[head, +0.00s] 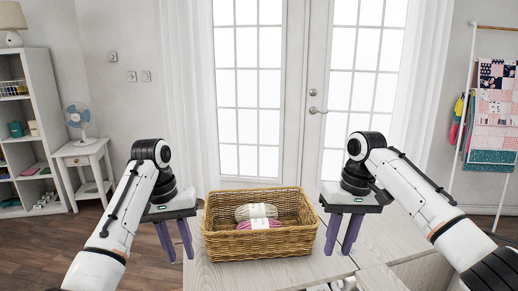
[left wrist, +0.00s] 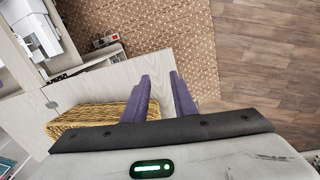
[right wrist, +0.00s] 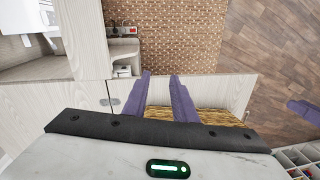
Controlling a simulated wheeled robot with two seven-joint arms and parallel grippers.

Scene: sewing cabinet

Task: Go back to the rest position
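My left gripper (head: 174,240) hangs at the left side of the wicker basket (head: 225,247), its purple fingers pointing down, apart and empty. My right gripper (head: 343,234) hangs at the right side of the basket, its fingers also apart and empty. The left wrist view shows the left fingers (left wrist: 160,98) spread beside the basket rim (left wrist: 85,116). The right wrist view shows the right fingers (right wrist: 160,98) spread, with the basket (right wrist: 217,117) just beyond them. The basket stands on the pale wooden cabinet top (head: 290,270).
A cream yarn skein (head: 250,211) and a pink one (head: 258,224) lie in the basket. Behind are glass doors (head: 248,100). A side table (head: 85,158) with a fan (head: 78,117) and a shelf (head: 38,110) stand left. A fabric rack (head: 495,105) stands right.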

